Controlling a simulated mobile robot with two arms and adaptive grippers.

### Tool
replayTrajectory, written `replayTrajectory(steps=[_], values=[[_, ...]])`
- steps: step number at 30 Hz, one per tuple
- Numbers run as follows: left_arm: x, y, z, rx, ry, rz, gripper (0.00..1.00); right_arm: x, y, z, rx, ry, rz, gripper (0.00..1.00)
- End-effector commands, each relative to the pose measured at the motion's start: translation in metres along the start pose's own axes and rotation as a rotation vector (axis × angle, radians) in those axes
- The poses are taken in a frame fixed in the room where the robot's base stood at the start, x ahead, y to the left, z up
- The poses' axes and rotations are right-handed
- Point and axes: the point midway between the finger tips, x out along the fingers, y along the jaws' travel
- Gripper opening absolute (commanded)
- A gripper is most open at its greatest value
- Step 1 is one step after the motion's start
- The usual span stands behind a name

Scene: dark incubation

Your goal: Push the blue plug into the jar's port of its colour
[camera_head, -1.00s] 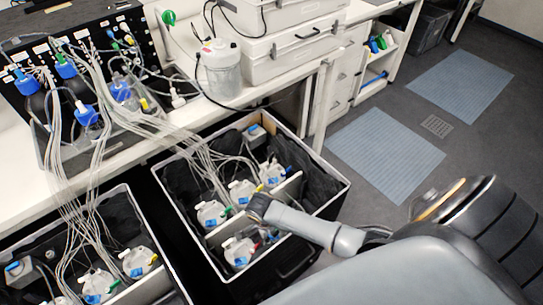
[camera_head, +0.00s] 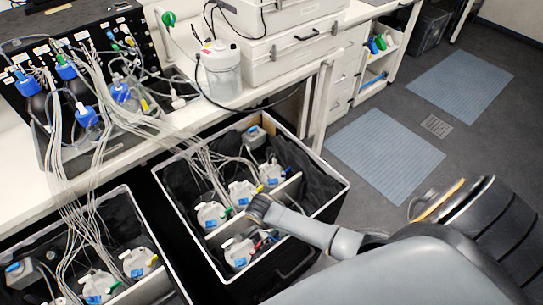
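Several jars with white lids stand in the right black box (camera_head: 178,205). One jar (camera_head: 239,252) sits in its front compartment, with a blue patch on its side and small coloured parts by its lid. My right arm reaches in from the right, and its end (camera_head: 262,208) is over the box's divider, above and close to this jar. The fingers of my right gripper are not clear; they are hidden below or behind the arm's end. The blue plug cannot be told apart for certain. My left gripper is not in view.
Thin clear tubes run from the bench (camera_head: 35,200) into both boxes. A second black box (camera_head: 128,190) with more jars stands at lower left. Grey cases (camera_head: 290,62) and a white canister (camera_head: 221,72) are on the bench. The floor at right is open, with blue mats (camera_head: 385,155).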

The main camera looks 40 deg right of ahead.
Motion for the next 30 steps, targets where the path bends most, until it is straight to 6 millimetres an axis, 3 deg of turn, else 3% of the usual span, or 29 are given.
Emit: replayTrajectory(steps=[26, 27, 30], values=[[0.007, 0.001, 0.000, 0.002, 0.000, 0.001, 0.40, 0.013, 0.000, 0.003, 0.001, 0.000, 0.000, 0.00], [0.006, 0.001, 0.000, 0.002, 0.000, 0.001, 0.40, 0.013, 0.000, 0.003, 0.001, 0.000, 0.000, 0.18], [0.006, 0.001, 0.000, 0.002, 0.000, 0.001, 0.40, 0.013, 0.000, 0.003, 0.001, 0.000, 0.000, 0.39]])
